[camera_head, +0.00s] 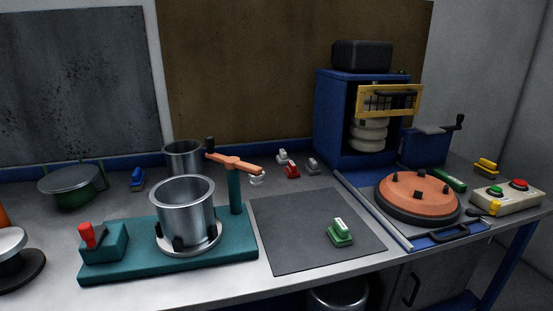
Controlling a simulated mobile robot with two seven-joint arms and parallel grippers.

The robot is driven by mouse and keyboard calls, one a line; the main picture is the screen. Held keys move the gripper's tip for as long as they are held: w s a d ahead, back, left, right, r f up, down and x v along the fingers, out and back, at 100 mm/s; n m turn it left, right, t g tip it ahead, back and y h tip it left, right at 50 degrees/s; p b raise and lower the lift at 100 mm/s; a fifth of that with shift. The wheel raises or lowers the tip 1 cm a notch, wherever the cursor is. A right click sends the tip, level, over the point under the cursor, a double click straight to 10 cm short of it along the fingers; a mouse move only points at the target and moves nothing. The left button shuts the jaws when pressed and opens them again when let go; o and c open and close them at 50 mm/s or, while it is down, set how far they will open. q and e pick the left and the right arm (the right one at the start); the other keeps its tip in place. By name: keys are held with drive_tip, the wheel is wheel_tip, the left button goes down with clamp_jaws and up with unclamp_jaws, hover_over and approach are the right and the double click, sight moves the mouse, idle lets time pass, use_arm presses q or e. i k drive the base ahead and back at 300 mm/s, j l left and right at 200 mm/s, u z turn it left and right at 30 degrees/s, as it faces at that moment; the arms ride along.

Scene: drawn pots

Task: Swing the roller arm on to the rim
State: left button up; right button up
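The orange roller arm (235,162) sits on top of a teal post (235,192). A black knob (210,144) stands at its left end, and a pale metal roller (257,180) hangs under its right end. The roller is to the right of the post, apart from the pot rim (183,178). The open metal pot (186,212) stands upright on a round plate with black clamps, on a teal base (215,256). A red-handled lever (88,234) is on a teal block at the base's left. Neither of my grippers is in view.
A dark mat (300,250) with a green clip-like piece (340,232) lies to the right. Another metal pot (183,158) stands behind. Several small coloured pieces stand near the wall. An orange disc (418,195), a blue cabinet (335,120) and a button box (506,197) are at the right.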

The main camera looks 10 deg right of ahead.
sight(256, 174)
drive_tip(key=i+l+z, duration=0.1)
drive_tip(key=l, duration=0.3)
drive_tip(key=i+l, duration=0.15)
drive_tip(key=l, duration=0.25)
drive_tip(key=i+l+z, duration=0.15)
drive_tip(key=l, duration=0.25)
